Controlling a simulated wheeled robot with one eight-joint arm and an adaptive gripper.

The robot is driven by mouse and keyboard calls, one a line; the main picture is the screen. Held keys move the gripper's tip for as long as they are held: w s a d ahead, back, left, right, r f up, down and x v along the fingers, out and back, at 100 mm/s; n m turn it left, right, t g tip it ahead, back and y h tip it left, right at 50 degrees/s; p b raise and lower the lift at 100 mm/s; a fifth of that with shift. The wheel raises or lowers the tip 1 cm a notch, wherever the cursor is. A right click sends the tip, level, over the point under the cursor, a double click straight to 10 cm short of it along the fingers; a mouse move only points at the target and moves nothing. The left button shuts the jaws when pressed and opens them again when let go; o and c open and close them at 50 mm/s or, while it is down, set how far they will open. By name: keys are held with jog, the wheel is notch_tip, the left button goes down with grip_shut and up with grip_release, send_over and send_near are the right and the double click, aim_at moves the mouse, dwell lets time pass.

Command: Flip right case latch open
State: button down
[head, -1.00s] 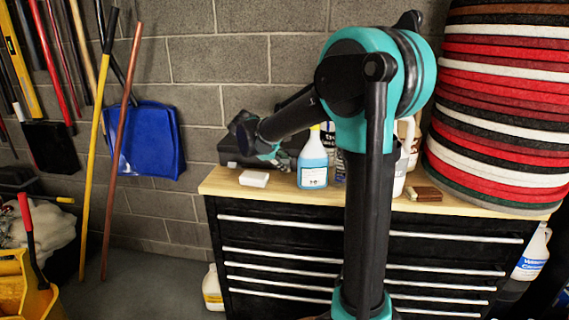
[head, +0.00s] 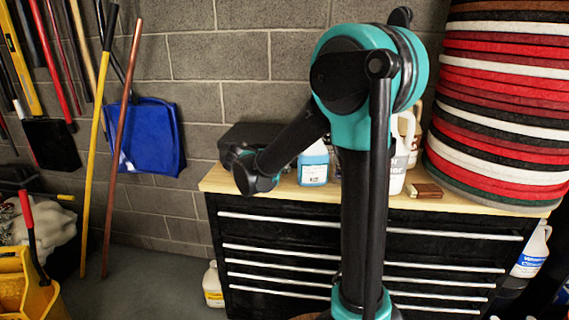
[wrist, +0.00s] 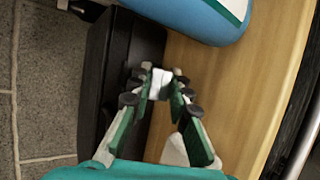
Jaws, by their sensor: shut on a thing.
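The black case (head: 262,134) lies on the wooden top against the block wall, partly hidden by my arm in the head view. In the wrist view, its dark side (wrist: 105,75) runs along the left of my fingers. My gripper (wrist: 160,84) is at the case's front edge, with its teal fingers closed in on a small white piece (wrist: 160,82) at the tips. I cannot tell whether this piece is the right latch. In the head view, my fingers are hidden behind my wrist.
A bottle of blue liquid (head: 313,166) stands close to the right of my wrist; it also shows in the wrist view (wrist: 205,15). White jugs (head: 396,165) and stacked pads (head: 495,110) stand farther right.

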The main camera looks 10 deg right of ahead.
jog(key=shift+t, duration=0.3)
jog(key=c, duration=1.7)
grip_release()
jog(key=shift+s+a, duration=0.1)
jog(key=v, duration=1.1)
jog(key=shift+s+a+r, duration=0.15)
jog(key=shift+s+a, duration=0.1)
jog(key=shift+a, duration=0.05)
